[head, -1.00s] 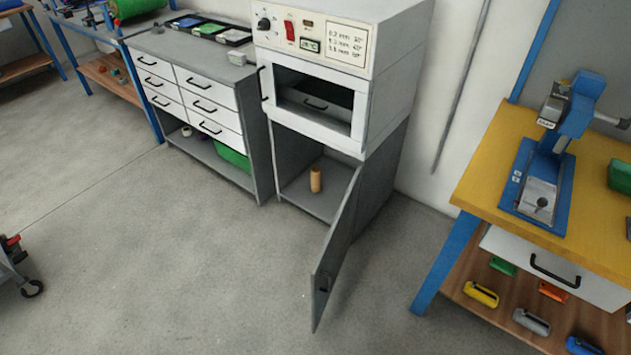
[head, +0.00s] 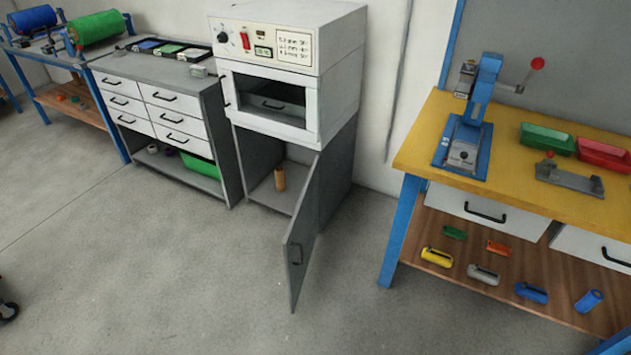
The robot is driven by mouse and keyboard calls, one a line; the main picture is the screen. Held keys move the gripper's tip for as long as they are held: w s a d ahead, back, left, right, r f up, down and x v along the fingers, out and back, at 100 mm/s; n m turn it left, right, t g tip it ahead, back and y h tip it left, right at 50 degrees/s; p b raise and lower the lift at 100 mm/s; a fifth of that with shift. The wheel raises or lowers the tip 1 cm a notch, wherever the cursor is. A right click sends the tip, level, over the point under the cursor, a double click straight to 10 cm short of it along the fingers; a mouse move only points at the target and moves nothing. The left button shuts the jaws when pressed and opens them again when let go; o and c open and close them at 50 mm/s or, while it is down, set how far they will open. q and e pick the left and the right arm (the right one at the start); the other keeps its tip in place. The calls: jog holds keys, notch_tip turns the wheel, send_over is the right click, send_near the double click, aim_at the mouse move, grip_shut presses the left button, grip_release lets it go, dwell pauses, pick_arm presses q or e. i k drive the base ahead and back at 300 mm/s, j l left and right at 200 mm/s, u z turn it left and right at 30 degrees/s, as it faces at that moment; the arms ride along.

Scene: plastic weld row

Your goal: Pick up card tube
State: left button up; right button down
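The card tube (head: 280,178) is a small tan-brown cylinder. It stands upright on the floor of the open lower compartment of the grey cabinet (head: 340,165), below the oven. The compartment's grey door (head: 303,245) is swung open towards me, to the right of the tube. Neither of my grippers shows in the head view.
The oven (head: 285,60) has a control panel and a windowed front. A grey drawer unit (head: 160,105) stands to its left. A yellow-topped bench (head: 430,135) with a blue press (head: 475,125) stands at right. Open floor (head: 170,270) lies in front of the cabinet.

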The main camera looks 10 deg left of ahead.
aim_at(280, 179)
jog(key=i+j+z, duration=0.1)
jog(key=z, duration=0.3)
jog(key=i+j+z, duration=0.1)
jog(key=j+z, duration=0.15)
jog(key=z, duration=0.2)
jog(key=j+z, duration=0.15)
jog(key=z, duration=0.25)
jog(key=j+z, duration=0.25)
jog(key=z, duration=0.2)
jog(key=j, duration=3.75)
jog(key=i, duration=0.05)
